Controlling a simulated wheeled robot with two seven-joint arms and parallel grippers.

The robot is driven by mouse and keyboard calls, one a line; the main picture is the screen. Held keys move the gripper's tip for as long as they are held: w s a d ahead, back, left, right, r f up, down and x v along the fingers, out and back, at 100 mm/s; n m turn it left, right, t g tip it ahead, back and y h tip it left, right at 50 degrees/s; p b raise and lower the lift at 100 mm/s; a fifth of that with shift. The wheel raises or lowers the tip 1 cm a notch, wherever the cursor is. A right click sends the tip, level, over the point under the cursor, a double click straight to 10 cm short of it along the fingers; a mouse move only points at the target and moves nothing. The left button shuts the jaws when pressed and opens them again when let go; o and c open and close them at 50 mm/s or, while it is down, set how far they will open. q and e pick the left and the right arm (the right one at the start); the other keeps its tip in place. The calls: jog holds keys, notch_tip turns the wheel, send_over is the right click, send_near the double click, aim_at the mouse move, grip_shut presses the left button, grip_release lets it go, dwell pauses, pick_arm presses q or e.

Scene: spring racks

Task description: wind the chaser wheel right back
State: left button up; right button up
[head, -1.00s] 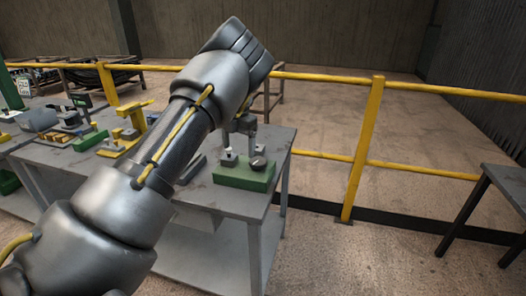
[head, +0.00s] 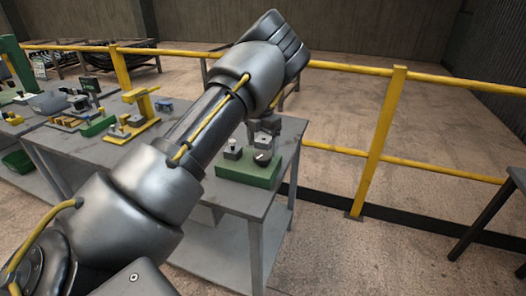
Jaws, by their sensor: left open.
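A green block (head: 247,173) sits near the right end of the grey bench. On it are a dark round wheel-like part (head: 262,158) and a small grey post with a dark top (head: 232,151). I cannot tell for sure whether the dark round part is the chaser wheel. My left gripper (head: 264,138) is open, pointing down just above the block at the dark round part. It is small in view, and I cannot tell if it touches. My left arm's bent elbow hides part of what lies behind it. My right gripper is not in view.
The grey bench (head: 205,193) also bears a yellow stand (head: 141,108), a small blue item (head: 164,105) and several other fixtures to the left. A yellow railing (head: 384,135) runs behind. A dark table (head: 519,180) stands at the right edge. Floor between is clear.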

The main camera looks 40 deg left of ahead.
aim_at(263, 155)
pick_arm(q)
notch_tip(263, 155, down, 2)
jog(key=shift+f, duration=0.7)
jog(key=shift+c, duration=0.7)
jog(key=c, duration=0.8)
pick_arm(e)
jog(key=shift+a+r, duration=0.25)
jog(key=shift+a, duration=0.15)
pick_arm(q)
jog(key=shift+r+p, duration=0.1)
jog(key=shift+p, duration=0.25)
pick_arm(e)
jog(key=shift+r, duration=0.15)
